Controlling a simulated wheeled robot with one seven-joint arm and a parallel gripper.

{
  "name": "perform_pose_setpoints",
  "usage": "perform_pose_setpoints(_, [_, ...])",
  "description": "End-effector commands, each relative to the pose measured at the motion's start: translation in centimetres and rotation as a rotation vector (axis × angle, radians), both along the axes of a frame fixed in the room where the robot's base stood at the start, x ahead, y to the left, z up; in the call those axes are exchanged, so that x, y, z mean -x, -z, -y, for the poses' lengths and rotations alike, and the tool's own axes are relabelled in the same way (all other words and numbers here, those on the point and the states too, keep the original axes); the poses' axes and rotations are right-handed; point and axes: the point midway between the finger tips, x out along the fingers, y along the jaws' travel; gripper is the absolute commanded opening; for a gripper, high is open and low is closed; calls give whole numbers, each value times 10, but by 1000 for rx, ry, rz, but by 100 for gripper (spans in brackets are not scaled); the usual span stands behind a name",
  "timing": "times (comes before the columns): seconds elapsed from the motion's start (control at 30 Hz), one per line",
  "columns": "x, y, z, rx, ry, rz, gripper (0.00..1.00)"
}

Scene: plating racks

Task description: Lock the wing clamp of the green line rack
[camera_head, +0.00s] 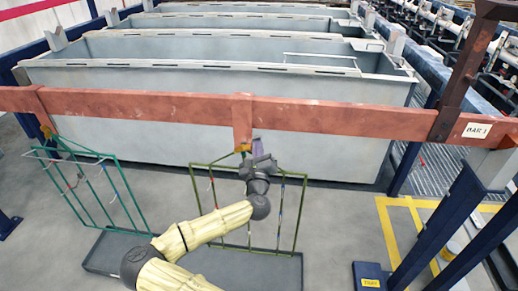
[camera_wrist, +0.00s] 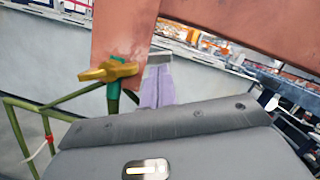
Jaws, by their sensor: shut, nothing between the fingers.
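A dull olive-green rack (camera_head: 297,215) hangs from the red-brown bar (camera_head: 150,104) at the middle hanger. Its gold wing clamp (camera_head: 243,148) sits at the hanger's lower end. In the wrist view the wing clamp (camera_wrist: 108,71) lies crosswise on a teal stud, against the hanger plate (camera_wrist: 124,40). A brighter green rack (camera_head: 115,185) hangs at the left with its own yellow clamp (camera_head: 47,132). My gripper (camera_head: 257,143) is shut and empty, just right of the middle clamp. Its lavender fingers (camera_wrist: 158,80) show apart from the clamp's wings.
Grey tanks (camera_head: 220,80) stand behind the bar. A grey tray (camera_head: 240,268) lies on the floor under the racks. A "BAR 1" label (camera_head: 477,131) is at the bar's right end. Dark blue posts (camera_head: 460,215) and yellow floor lines (camera_head: 388,230) are at the right.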

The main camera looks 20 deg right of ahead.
Motion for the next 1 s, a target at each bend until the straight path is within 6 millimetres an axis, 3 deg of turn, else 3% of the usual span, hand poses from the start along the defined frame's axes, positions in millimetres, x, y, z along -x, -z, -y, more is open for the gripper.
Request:
perform_pose_setpoints(0.4, [0,-15,-1,229,0,-129,0])
perform_pose_setpoints(1.0, [-1,-16,-1,264,0,-149,0])
